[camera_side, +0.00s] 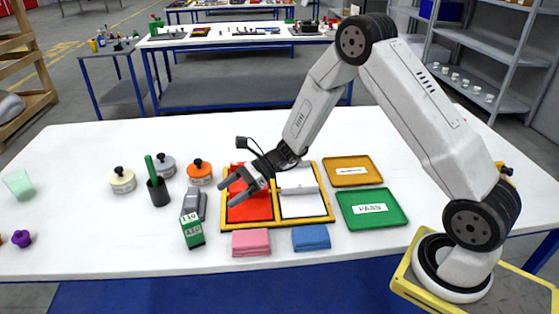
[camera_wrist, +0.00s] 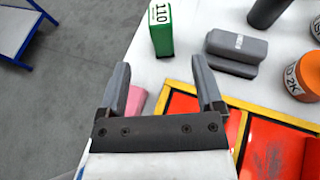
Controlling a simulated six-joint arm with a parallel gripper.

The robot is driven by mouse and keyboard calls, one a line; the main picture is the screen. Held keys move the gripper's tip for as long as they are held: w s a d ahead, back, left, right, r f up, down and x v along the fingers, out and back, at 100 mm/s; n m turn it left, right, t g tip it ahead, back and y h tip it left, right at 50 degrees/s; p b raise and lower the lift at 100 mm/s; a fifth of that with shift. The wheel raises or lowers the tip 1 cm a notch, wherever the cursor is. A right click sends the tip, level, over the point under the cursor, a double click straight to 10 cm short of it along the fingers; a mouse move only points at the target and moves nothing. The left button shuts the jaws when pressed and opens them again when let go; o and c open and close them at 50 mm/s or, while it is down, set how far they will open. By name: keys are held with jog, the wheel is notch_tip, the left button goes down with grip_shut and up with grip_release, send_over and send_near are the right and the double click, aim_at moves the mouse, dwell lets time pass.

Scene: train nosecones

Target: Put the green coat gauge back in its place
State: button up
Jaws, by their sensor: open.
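The green coat gauge (camera_side: 193,233), a green block with white number labels, is on the white table near its front edge. It also shows at the top of the wrist view (camera_wrist: 162,30). A grey stepped block (camera_side: 194,204) lies just behind it; in the wrist view the block (camera_wrist: 233,50) is to the right of the gauge, apart from it, with nothing on it. My gripper (camera_side: 227,192) is open and empty, above the left edge of the red panel (camera_side: 250,207), to the right of the gauge. Both fingers show in the wrist view (camera_wrist: 161,78).
A yellow-framed board (camera_side: 280,221) holds red and white panels. Pink (camera_side: 251,243) and blue (camera_side: 311,238) cloths lie in front. Orange (camera_side: 352,171) and green (camera_side: 371,208) trays are right. A dark cup (camera_side: 158,192) and lidded pots, one orange (camera_side: 199,172), stand behind the gauge.

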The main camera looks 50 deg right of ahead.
jog(key=s+d+r+n+g+h, duration=0.1)
jog(key=s+d+r+n+h, duration=0.1)
jog(key=s+n+h, duration=0.4)
jog(key=s+d+r+n+g+h, duration=0.1)
jog(key=s+d+n+h, duration=0.3)
jog(key=s+n, duration=0.9)
jog(key=r+n+h, duration=0.1)
jog(key=n+h, duration=0.1)
jog(key=n, duration=0.1)
jog(key=shift+s+d+r+h, duration=0.25)
jog(key=shift+d+r+h, duration=0.05)
jog(key=shift+d, duration=0.05)
